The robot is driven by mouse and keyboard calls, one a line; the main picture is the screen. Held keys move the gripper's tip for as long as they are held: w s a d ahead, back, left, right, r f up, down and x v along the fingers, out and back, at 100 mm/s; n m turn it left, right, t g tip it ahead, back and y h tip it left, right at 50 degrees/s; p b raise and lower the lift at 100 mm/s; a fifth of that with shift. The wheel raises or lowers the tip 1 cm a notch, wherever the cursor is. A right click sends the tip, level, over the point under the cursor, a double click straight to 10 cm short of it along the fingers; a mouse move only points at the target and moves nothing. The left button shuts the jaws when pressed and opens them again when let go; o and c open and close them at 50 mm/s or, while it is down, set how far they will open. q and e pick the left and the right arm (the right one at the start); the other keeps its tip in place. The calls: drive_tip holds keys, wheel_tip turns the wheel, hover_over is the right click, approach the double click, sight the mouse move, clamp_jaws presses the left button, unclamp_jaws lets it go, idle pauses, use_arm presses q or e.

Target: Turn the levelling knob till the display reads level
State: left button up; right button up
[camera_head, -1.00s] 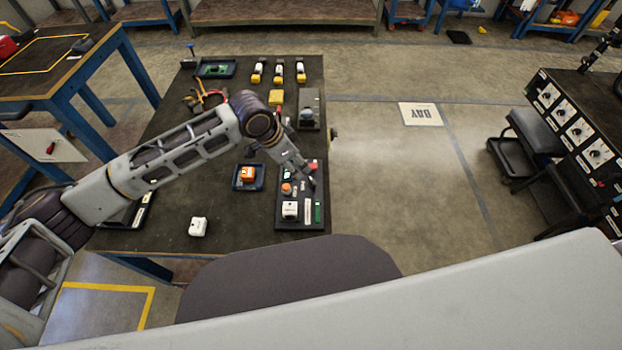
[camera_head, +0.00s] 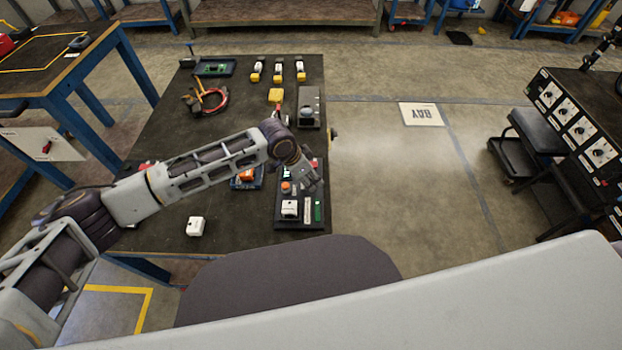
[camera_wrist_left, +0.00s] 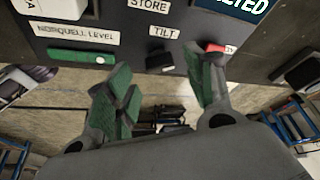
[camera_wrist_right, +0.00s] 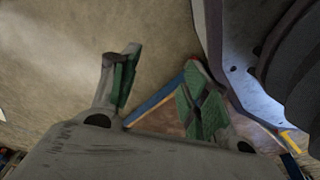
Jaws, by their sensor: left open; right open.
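The black levelling panel (camera_head: 286,217) lies near the right edge of the dark table. My left gripper (camera_head: 311,182) is over its right side. In the left wrist view the open, empty jaws (camera_wrist_left: 160,78) point at the panel's edge, close to a small black part (camera_wrist_left: 159,61) under the TILT label and a red part (camera_wrist_left: 214,47). I cannot tell which part is the levelling knob. The display (camera_wrist_left: 240,5) is cut off and ends in "TED". A green level vial (camera_wrist_left: 80,57) sits at left. My right gripper (camera_wrist_right: 158,72) is open and empty above the floor.
A white block (camera_head: 289,208) and orange button (camera_head: 286,187) stand on the panel. An orange item in a blue tray (camera_head: 240,184) and a white cube (camera_head: 196,226) lie left of it. A grey device (camera_head: 309,112) stands beyond.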

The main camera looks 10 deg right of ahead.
sight(312, 181)
use_arm(q)
drive_tip(key=shift+w+d+f, duration=0.1)
drive_tip(key=shift+d+f, duration=0.05)
drive_tip(key=shift+f, duration=0.4)
drive_tip(key=shift+w+d+f, duration=0.1)
drive_tip(key=shift+d+f, duration=0.15)
drive_tip(key=shift+f, duration=0.3)
drive_tip(key=shift+c, duration=0.4)
drive_tip(key=c, duration=0.7)
drive_tip(key=shift+c, duration=1.2)
drive_tip(key=shift+m, duration=0.3)
drive_tip(key=shift+m+p, duration=0.3)
drive_tip(key=shift+p, duration=0.05)
drive_tip(key=shift+m+g+p, duration=0.45)
drive_tip(key=shift+m+g, duration=0.05)
drive_tip(key=shift+m, duration=0.3)
drive_tip(key=shift+m+g, duration=0.3)
drive_tip(key=shift+m, duration=0.4)
drive_tip(key=shift+w+m, duration=0.1)
drive_tip(key=shift+m, duration=0.4)
use_arm(e)
drive_tip(key=s+d+f, duration=0.2)
drive_tip(key=shift+s+d+f, duration=0.15)
drive_tip(key=shift+d+f, duration=0.15)
drive_tip(key=shift+f, duration=0.1)
use_arm(q)
drive_tip(key=shift+m+g, duration=0.3)
drive_tip(key=shift+m, duration=0.1)
